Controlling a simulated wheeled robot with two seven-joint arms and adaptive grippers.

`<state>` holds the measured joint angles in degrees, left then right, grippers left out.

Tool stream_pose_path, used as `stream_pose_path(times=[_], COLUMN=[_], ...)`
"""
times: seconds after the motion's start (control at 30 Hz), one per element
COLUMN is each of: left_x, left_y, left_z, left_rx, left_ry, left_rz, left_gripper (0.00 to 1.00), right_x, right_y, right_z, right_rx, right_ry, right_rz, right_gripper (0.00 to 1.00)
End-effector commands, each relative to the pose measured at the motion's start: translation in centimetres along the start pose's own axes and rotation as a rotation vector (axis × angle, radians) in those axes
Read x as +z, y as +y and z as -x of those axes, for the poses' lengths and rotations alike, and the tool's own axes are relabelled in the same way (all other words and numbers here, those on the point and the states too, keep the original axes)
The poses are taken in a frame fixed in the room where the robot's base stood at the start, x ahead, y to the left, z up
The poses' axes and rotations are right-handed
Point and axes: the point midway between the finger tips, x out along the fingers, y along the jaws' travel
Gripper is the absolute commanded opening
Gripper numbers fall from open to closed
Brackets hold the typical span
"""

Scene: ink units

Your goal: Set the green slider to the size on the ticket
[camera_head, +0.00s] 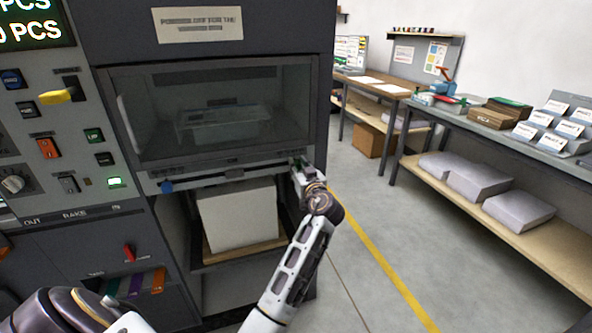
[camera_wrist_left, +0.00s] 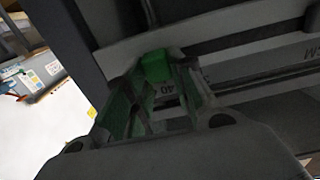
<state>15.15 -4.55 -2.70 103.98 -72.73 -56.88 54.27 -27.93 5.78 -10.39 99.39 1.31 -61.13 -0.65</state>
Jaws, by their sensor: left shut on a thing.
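The green slider (camera_head: 296,161) is at the right end of the rail (camera_head: 232,170) under the machine's window. My left gripper (camera_head: 302,170) is shut on it and hides most of it. In the left wrist view the green slider (camera_wrist_left: 155,66) shows between the fingers of my left gripper (camera_wrist_left: 158,88), with a "40" mark (camera_wrist_left: 163,88) just beside it. A blue slider (camera_head: 166,186) is at the left end of the rail. I cannot pick out the ticket or read a size on one. My right gripper is not in view.
A white paper stack (camera_head: 238,216) sits in the bay below the rail. A control panel (camera_head: 55,150) with switches and a knob is at the left. Benches (camera_head: 480,135) with boxes and cards stand at the right. The floor between is clear.

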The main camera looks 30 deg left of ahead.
Motion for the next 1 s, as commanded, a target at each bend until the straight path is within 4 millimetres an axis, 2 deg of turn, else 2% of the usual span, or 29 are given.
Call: stream_pose_path(times=[0.37, 0.4, 0.57, 1.0], left_x=[-0.12, -0.12, -0.09, -0.06], left_y=[0.12, 0.11, 0.10, -0.04], left_z=[0.01, 0.01, 0.00, -0.01], left_rx=[0.000, 0.000, 0.000, -0.001], left_ry=[0.002, 0.002, 0.001, 0.000], left_rz=[0.000, 0.000, 0.000, -0.001], left_gripper=[0.00, 0.27, 0.46, 0.46], right_x=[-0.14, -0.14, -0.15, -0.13], right_y=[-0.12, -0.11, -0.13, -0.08], right_z=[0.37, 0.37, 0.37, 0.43], right_rx=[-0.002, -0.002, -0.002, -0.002], right_ry=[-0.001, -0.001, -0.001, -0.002], right_rz=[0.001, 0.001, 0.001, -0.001], right_gripper=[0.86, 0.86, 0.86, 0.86])
